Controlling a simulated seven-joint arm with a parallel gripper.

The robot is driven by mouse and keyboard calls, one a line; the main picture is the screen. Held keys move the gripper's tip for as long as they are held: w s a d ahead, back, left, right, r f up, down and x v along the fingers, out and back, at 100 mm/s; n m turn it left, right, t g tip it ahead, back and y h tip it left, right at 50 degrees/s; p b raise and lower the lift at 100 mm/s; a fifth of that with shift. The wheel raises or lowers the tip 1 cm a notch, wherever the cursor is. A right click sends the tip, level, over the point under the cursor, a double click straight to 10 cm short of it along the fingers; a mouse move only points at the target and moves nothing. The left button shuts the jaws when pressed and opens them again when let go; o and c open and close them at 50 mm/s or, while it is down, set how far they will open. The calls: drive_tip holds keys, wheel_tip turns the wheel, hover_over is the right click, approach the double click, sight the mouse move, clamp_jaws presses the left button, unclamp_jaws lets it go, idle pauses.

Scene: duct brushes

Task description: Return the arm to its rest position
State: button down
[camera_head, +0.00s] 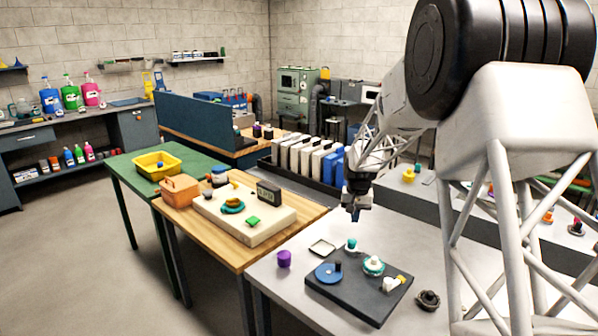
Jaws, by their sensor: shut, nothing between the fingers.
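My gripper (355,209) points down above the grey table (275,266), near its back edge. It is shut and holds nothing. It hangs clear of the table, behind a dark flat board (345,299). On the board are a blue disc (328,274) with a dark knob, a pale and teal round piece (374,265) and a small white and yellow piece (393,283). My arm comes in from the upper right and covers part of the grey table's right side.
A purple cylinder (284,258), a small square tray (322,247), a teal-topped piece (351,245) and a dark ring (428,300) stand around the board. A wooden table with a cream board (270,232) is at left. White and blue upright containers (300,157) stand behind.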

drive_tip(key=s+a+r, duration=0.1)
drive_tip(key=s+r, duration=0.4)
drive_tip(key=s, duration=0.3)
drive_tip(key=s+a+r+n+t, duration=0.1)
drive_tip(key=s+r, duration=0.4)
drive_tip(key=s, duration=0.4)
drive_tip(key=s+a+r, duration=0.1)
drive_tip(key=s+r, duration=0.4)
drive_tip(key=s, duration=0.3)
drive_tip(key=s+a+n+t, duration=0.1)
drive_tip(key=s+a, duration=0.1)
drive_tip(key=s, duration=2.4)
drive_tip(key=shift+s+a+f+n+t, duration=0.2)
drive_tip(key=shift+f+n+t, duration=0.1)
drive_tip(key=shift+f, duration=0.15)
